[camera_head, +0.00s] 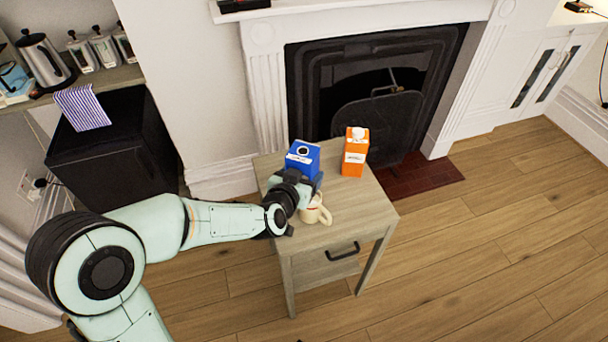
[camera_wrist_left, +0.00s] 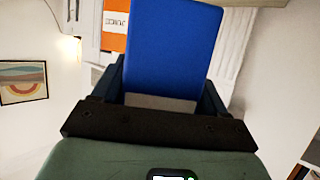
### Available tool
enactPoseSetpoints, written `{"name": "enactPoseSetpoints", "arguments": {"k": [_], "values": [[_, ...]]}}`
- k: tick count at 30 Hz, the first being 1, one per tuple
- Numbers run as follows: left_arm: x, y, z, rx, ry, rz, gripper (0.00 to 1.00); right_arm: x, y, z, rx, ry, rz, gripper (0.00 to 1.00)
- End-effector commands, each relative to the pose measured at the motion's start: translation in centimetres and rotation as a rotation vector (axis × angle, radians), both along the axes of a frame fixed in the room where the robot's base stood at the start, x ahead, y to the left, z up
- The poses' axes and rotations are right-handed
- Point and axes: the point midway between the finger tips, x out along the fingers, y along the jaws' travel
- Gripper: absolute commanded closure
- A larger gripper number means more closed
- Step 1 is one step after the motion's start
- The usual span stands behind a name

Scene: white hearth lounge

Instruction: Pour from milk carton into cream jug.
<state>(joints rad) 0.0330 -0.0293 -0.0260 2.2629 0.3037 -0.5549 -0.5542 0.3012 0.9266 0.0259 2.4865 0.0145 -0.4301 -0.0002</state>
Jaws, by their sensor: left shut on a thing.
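In the left wrist view the carton's blue side (camera_wrist_left: 172,50) fills the space between the fingers. Whether its base touches the table is hidden by my gripper. The cream jug (camera_head: 316,211), a small cream-coloured vessel with a handle at its right, stands on the table just in front of the carton, partly hidden by my gripper. My right gripper is in neither view.
An orange juice carton (camera_head: 355,152) with a white cap stands on the table to the right of the blue carton. It also shows in the left wrist view (camera_wrist_left: 115,28). The fireplace (camera_head: 375,95) is behind the table. The tabletop's right front part is clear.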

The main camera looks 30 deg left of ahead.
Motion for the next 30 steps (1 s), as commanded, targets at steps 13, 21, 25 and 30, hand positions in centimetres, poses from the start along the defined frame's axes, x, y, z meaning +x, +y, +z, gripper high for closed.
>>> {"name": "enactPoseSetpoints", "arguments": {"k": [13, 21, 25, 30], "values": [[0.0, 0.5, 0.5, 0.06, 0.005, 0.0, 0.78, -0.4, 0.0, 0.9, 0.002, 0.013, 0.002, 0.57], [-0.1, 1.1, 0.6, 0.135, 0.018, 0.001, 0.78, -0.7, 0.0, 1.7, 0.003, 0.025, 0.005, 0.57], [-0.2, 1.4, 0.7, 0.172, 0.026, 0.0, 0.78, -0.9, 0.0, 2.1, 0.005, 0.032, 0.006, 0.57], [-0.3, 1.9, 0.8, 0.234, 0.037, 0.001, 0.78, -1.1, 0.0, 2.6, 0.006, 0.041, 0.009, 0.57]]}}
